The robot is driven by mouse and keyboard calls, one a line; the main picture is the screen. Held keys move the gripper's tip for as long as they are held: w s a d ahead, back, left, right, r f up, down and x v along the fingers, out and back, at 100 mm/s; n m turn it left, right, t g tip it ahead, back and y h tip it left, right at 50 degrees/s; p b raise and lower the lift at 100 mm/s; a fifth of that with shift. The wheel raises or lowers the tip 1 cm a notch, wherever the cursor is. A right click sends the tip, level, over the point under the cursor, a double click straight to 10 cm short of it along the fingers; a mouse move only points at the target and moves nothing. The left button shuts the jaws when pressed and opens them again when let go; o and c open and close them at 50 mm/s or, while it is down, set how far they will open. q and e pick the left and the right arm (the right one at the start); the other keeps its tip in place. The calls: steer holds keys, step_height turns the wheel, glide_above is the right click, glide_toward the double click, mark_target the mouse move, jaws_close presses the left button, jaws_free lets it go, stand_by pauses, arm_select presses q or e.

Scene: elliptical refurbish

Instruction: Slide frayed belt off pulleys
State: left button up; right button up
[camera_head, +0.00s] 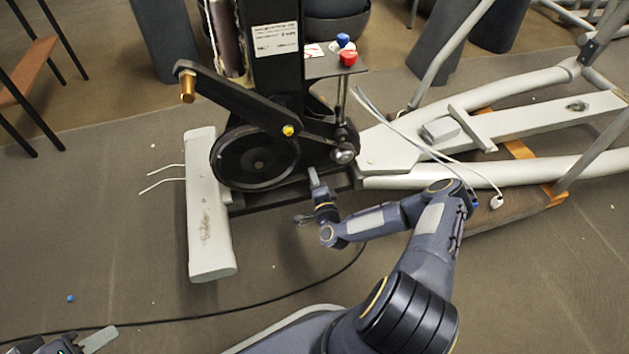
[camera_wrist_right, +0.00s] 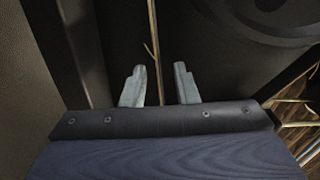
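The large black pulley (camera_head: 255,157) sits low on the machine in the head view. Part of a dark round wheel (camera_wrist_right: 265,15) shows at the top right of the right wrist view. My right gripper (camera_head: 307,196) is just right of the large pulley, below the crank. In the right wrist view my right gripper (camera_wrist_right: 159,69) has its fingers apart. A thin tan strand (camera_wrist_right: 152,45), which looks like frayed belt, runs between them, not clamped. More tan strands (camera_wrist_right: 288,108) show at right. My left gripper (camera_head: 88,342) is partly in view at the bottom left, away from the machine.
A black crank arm (camera_head: 235,98) crosses above the large pulley. A pale floor bar (camera_head: 208,215) stands left of it, and pale frame tubes (camera_head: 480,165) extend right. A black cable (camera_head: 250,304) crosses the floor. Open floor lies at lower left.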

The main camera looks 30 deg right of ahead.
steer(key=shift+w+d+b, duration=0.2)
steer(key=shift+w+b, duration=0.15)
steer(key=shift+w, duration=0.3)
jaws_close()
stand_by(1.9)
